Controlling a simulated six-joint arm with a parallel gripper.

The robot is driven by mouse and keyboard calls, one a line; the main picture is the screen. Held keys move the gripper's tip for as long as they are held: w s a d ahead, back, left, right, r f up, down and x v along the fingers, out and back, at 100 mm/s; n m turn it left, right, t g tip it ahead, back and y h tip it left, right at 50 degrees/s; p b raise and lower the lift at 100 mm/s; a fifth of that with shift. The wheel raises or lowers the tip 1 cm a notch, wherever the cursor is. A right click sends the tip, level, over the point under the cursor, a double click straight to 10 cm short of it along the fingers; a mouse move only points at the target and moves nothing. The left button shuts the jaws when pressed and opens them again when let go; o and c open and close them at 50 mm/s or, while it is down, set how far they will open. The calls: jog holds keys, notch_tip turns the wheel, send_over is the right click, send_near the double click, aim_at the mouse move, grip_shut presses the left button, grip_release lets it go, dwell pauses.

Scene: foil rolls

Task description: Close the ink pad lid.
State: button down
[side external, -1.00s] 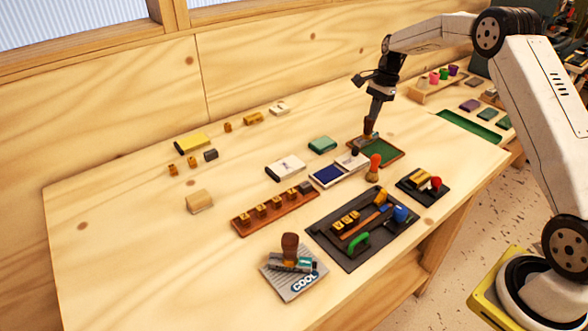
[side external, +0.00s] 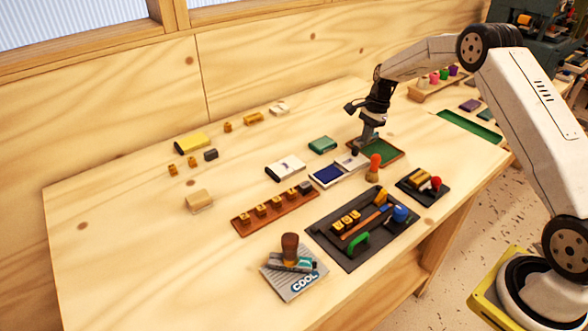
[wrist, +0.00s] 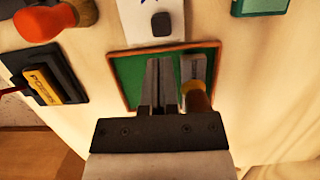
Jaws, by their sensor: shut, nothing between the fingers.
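The ink pad (side external: 328,174) is open, its blue pad showing in a white case in the side view. Its white lid (side external: 350,161) lies open on the right of the pad, with a dark knob on it. In the wrist view the white lid (wrist: 145,12) and its knob are at the top, cut by the frame edge. My gripper (side external: 363,148) is shut and empty, pointing down over the brown-framed green mat (wrist: 130,78). Its fingertips (wrist: 160,63) are near the lid's side; I cannot tell whether they touch anything.
A wooden-handled stamp (wrist: 197,95) stands on the mat right beside my fingers. An orange-knobbed stamp (side external: 374,168) stands close to the lid. A white box (side external: 285,167) and a green box (side external: 322,145) are nearby. A dark tray (side external: 330,246) holds tools in front.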

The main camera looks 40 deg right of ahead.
jog(key=shift+x, duration=1.3)
jog(key=a, duration=1)
jog(key=shift+r, duration=0.15)
jog(key=v, duration=1)
jog(key=shift+d, duration=0.2)
